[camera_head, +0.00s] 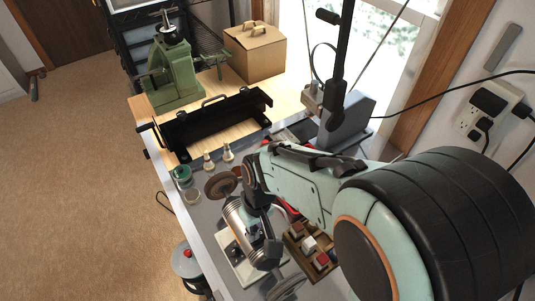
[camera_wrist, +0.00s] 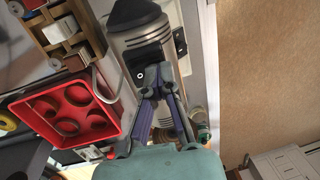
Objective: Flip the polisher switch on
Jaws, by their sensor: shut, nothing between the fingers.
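The polisher (camera_head: 236,217) is a silver, cylindrical machine on the bench, with a brown round wheel (camera_head: 221,185) at its far end. My arm and gripper partly cover it in the head view. In the wrist view the polisher's body (camera_wrist: 143,38) fills the top middle. A black panel (camera_wrist: 148,58) with a small light-ringed part is on its side; I cannot tell the switch's position. My gripper (camera_wrist: 157,72) is shut and empty, its tips close in front of this panel. I cannot tell whether they touch it.
A red tray with round holes (camera_wrist: 75,112) and a wooden compartment box (camera_head: 310,246) lie close by. Small bottles (camera_head: 227,153), a black metal bender (camera_head: 215,122), a green press (camera_head: 172,75) and a cardboard box (camera_head: 255,52) stand farther back. Open floor is at left.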

